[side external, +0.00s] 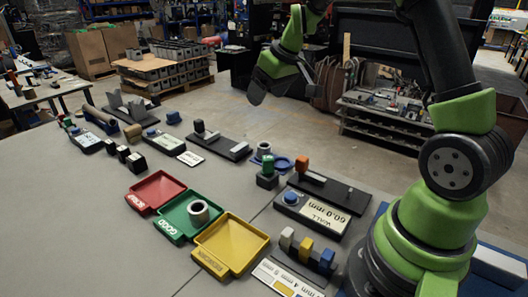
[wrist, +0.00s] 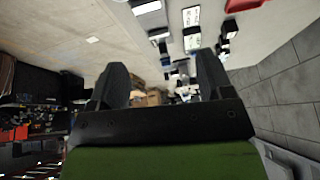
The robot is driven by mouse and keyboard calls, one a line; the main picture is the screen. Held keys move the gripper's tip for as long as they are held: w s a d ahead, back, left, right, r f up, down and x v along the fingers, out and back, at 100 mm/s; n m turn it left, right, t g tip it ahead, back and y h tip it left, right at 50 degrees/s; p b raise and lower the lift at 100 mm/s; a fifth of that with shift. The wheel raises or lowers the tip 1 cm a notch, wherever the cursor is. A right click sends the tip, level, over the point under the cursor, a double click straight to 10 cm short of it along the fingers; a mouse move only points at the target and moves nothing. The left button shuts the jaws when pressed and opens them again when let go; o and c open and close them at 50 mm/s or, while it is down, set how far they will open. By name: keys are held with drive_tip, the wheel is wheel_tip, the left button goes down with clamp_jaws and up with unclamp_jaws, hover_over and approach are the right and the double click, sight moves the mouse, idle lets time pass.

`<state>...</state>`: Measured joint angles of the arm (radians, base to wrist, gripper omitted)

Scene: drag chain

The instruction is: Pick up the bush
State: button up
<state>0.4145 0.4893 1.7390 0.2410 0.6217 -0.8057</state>
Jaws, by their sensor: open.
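A second grey ring-shaped part (side external: 264,147) stands near a blue part behind the trays; I cannot tell which one is the task's bush. My gripper (side external: 262,88) is raised at the back of the table, well away from both. In the wrist view my gripper (wrist: 162,82) shows two dark fingers spread apart with nothing between them.
A red tray (side external: 155,189) and a yellow tray (side external: 230,246) flank the green one. A gauge block marked WALL (side external: 325,219) and a black fixture (side external: 335,193) stand at the right. Several more fixtures line the back. The front left tabletop is clear.

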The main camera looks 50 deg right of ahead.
approach(265, 144)
drive_tip(key=shift+n+g, duration=0.4)
drive_tip(key=x, duration=0.3)
drive_tip(key=a+x, duration=0.1)
drive_tip(key=x, duration=0.4)
drive_tip(key=shift+w+a+f, duration=0.15)
drive_tip(key=shift+w+f, duration=0.1)
drive_tip(key=shift+f, duration=0.1)
